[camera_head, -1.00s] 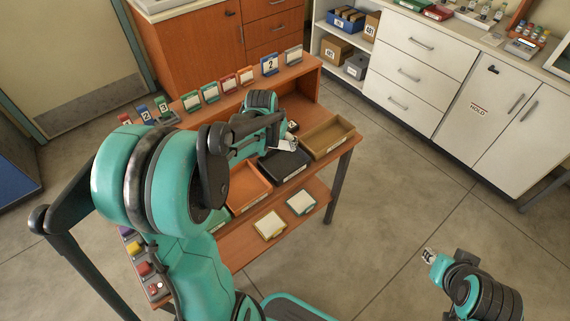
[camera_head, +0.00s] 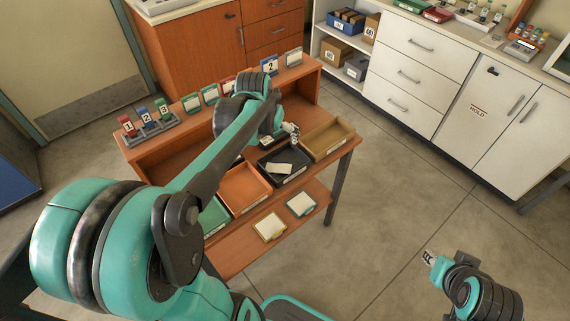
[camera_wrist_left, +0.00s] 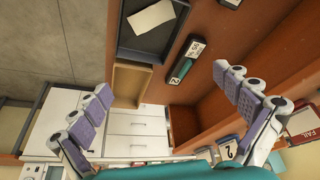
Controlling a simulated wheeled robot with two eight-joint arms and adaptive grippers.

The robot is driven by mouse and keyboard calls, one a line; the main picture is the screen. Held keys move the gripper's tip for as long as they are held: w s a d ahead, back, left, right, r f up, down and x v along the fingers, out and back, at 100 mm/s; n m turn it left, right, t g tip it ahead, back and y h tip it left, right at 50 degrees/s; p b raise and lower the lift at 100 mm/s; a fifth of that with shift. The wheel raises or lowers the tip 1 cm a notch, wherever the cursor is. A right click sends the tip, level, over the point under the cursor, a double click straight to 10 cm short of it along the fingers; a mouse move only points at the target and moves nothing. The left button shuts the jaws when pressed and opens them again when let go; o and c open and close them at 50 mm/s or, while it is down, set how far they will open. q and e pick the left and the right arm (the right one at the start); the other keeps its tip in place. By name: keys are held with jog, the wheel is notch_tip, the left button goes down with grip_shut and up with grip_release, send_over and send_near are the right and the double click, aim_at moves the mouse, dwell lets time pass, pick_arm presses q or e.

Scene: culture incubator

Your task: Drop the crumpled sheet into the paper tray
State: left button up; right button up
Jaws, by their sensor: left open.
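A pale sheet (camera_head: 280,168) lies in the black tray (camera_head: 299,173) on the table's front row. Both show at the top of the wrist view, the sheet (camera_wrist_left: 152,16) inside the black tray (camera_wrist_left: 124,42). I cannot read which tray is labelled for paper. My left gripper (camera_head: 280,136) is open and empty, behind and above the black tray, apart from the sheet. Its spread fingers frame the wrist view (camera_wrist_left: 162,80). My right gripper (camera_head: 429,257) is over the floor at lower right; its jaws are too small to judge.
An orange tray (camera_head: 246,205) and a tan tray (camera_head: 346,141) flank the black one. A green tray (camera_head: 207,217) is partly hidden by my arm. A labelled green-and-black item (camera_wrist_left: 186,62) sits behind the trays. Numbered holders (camera_head: 146,118) stand on the upper shelf.

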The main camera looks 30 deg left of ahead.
pick_arm(q)
jog(key=v, duration=0.4)
jog(key=shift+r, duration=0.15)
jog(key=s+d+f+t, duration=0.1)
jog(key=s+d+f, duration=0.1)
jog(key=s+d, duration=0.4)
jog(key=s+d+f+m+t, duration=0.1)
jog(key=s+d+f, duration=0.1)
jog(key=s+d, duration=0.5)
jog(key=shift+s+d+f+m+t+h, duration=0.3)
jog(key=shift+d+f, duration=0.1)
jog(key=shift+d, duration=0.45)
